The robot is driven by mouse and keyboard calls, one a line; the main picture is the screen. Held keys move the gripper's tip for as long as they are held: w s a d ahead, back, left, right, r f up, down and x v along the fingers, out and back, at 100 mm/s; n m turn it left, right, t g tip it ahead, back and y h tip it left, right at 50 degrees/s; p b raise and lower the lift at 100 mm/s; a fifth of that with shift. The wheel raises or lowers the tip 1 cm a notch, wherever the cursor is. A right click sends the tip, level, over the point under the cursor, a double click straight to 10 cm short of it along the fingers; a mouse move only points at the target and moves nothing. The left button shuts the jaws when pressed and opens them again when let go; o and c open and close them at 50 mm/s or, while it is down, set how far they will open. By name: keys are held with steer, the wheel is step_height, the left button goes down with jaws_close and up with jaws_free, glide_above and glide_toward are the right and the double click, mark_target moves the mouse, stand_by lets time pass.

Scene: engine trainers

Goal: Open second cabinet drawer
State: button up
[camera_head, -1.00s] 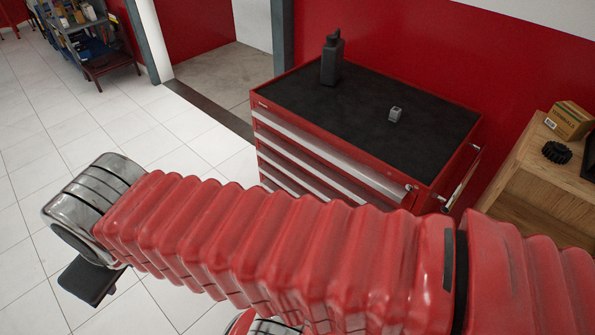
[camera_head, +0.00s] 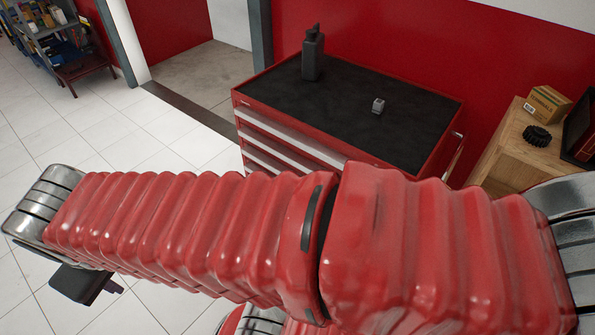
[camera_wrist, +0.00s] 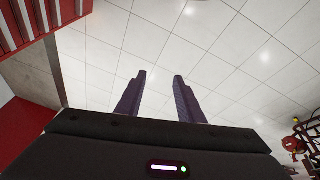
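The red tool cabinet (camera_head: 415,165) stands behind my arm in the head view, against the red wall. It has a black top and a stack of red drawers with pale front strips (camera_head: 275,127). The drawers look shut; the lower ones are partly hidden by my arm. In the wrist view a red and white striped corner at upper left looks like the drawer fronts (camera_wrist: 30,18). My gripper (camera_wrist: 158,76) shows two dark fingers apart, with only white floor tiles between them. It is open, empty and clear of the cabinet.
A black bottle (camera_head: 312,55) and a small grey block (camera_head: 378,106) stand on the cabinet top. A wooden bench (camera_head: 497,150) with a cardboard box (camera_head: 547,104) is at right. A shelf unit (camera_head: 55,40) stands at far left. Tiled floor at left is free.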

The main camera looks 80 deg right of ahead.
steer(key=s+d+f+m+g+h, duration=0.2)
steer(key=s+d+f+g+h, duration=0.15)
steer(key=d, duration=0.65)
steer(key=s+d+f+m+g+h, duration=0.25)
steer(key=d+f+g, duration=0.2)
steer(key=d, duration=0.45)
steer(key=s+d+f+m+g+h, duration=0.1)
steer(key=s+d+f+g+h, duration=0.3)
steer(key=d, duration=0.6)
steer(key=n+t+h, duration=0.1)
steer(key=n+h, duration=0.1)
steer(key=h, duration=0.3)
glide_toward(301, 169)
steer(key=v, duration=0.5)
steer(key=shift+a, duration=0.3)
steer(key=shift+d, duration=0.1)
steer(key=shift+x, duration=6.8)
steer(key=shift+r, duration=0.1)
steer(key=shift+c, duration=0.3)
jaws_close()
